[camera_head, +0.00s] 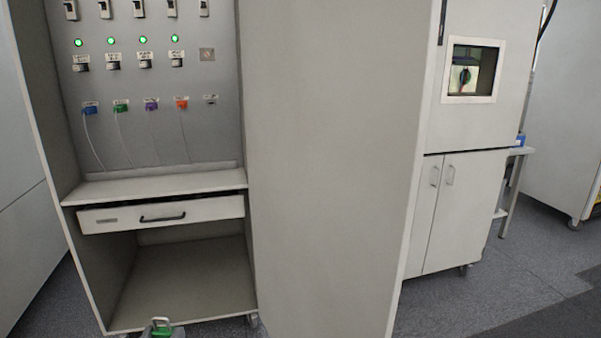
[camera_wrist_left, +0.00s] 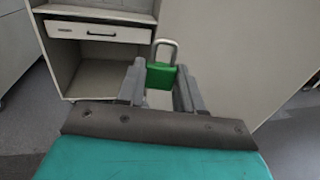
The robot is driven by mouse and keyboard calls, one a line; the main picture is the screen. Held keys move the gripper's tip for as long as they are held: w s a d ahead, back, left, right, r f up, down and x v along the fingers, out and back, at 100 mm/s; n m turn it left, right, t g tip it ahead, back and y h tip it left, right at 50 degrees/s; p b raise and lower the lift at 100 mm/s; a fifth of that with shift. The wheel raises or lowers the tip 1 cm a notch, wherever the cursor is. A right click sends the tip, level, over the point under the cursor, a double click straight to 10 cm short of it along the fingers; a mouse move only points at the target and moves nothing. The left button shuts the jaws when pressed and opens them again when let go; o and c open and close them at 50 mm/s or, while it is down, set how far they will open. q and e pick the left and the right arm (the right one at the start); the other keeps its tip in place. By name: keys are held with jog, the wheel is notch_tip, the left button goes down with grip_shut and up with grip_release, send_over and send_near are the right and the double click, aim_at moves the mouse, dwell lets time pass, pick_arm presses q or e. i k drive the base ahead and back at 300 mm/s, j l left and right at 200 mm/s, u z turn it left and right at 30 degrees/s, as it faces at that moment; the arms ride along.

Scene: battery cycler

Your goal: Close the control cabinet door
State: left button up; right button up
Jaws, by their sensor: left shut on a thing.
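The control cabinet (camera_head: 160,200) stands at the left of the head view, with its interior panel, drawer and lower bay exposed. Its door (camera_head: 330,170) is open, a large grey panel swung out on the right side of the cabinet. The door also shows in the left wrist view (camera_wrist_left: 225,45). My left gripper (camera_wrist_left: 160,85) is shut on a green padlock (camera_wrist_left: 161,75) with a grey metal shackle pointing up. At the bottom of the head view the padlock (camera_head: 161,330) shows low in front of the cabinet. My right gripper is not in view.
The cabinet's drawer (camera_head: 165,213) looks nearly shut, slightly forward. Several coloured plugs with cables hang on the inner panel (camera_head: 150,130). Another cabinet with a small window (camera_head: 472,70) stands behind the door at right. Grey floor (camera_head: 500,290) is clear at lower right.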

aim_at(337, 94)
jog(key=l+u, duration=0.2)
jog(key=l, duration=0.3)
jog(key=l+u, duration=0.15)
jog(key=l, duration=0.4)
jog(key=k+l+u, duration=0.2)
jog(key=l, duration=0.3)
jog(key=i+l+u, duration=0.15)
jog(key=l, duration=0.25)
jog(key=l+u, duration=0.15)
jog(key=l, duration=0.2)
jog(key=i+l+u, duration=0.2)
jog(key=l, duration=0.2)
jog(key=i+l+u, duration=0.2)
jog(key=l, duration=0.2)
jog(key=l+u, duration=0.2)
jog(key=l, duration=0.25)
